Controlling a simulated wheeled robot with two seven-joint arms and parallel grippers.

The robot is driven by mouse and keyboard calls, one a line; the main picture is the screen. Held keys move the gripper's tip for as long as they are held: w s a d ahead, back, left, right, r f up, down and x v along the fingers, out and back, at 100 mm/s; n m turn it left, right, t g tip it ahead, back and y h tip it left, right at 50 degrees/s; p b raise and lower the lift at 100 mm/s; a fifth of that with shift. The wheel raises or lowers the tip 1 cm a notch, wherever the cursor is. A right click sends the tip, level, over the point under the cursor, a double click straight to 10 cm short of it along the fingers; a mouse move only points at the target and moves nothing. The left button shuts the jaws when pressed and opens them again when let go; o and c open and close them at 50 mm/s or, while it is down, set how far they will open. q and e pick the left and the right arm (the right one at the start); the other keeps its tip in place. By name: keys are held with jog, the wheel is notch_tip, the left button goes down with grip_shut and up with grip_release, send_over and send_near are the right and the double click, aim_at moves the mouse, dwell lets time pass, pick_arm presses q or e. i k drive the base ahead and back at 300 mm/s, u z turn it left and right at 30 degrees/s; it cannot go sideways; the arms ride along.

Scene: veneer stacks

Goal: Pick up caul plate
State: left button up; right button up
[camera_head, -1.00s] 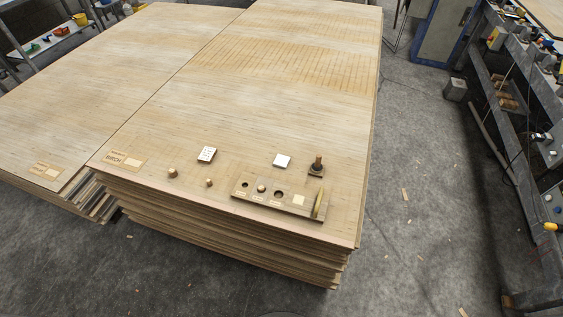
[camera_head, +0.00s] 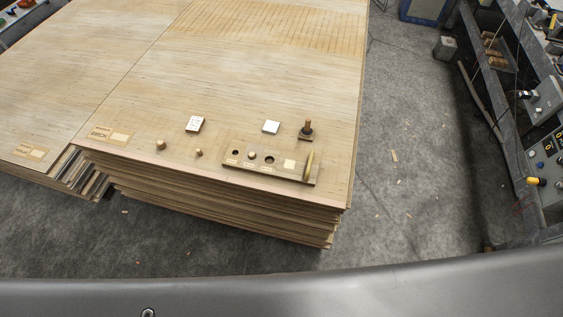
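On the near part of the right-hand veneer stack (camera_head: 235,85) lie several small objects. A plain pale square plate (camera_head: 271,127) lies flat behind the board. To its right stands a dark square base with an upright brown knob (camera_head: 307,130). I cannot tell for certain which of these is the caul plate. A board with round holes (camera_head: 234,164) lies along the front edge. It bears a round wooden peg (camera_head: 251,155), a pale square patch (camera_head: 289,164) and a long yellowish piece at its right end (camera_head: 309,167). Neither gripper is in view.
A white card with dark marks (camera_head: 195,124) and two small wooden knobs (camera_head: 161,145) (camera_head: 199,153) lie left of the board. Another veneer stack (camera_head: 60,100) adjoins on the left. Open floor (camera_head: 400,200) lies right, before a workbench (camera_head: 500,130).

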aim_at(270, 127)
jog(key=z, duration=3.7)
jog(key=k, duration=1.6)
jog(key=u, duration=1.9)
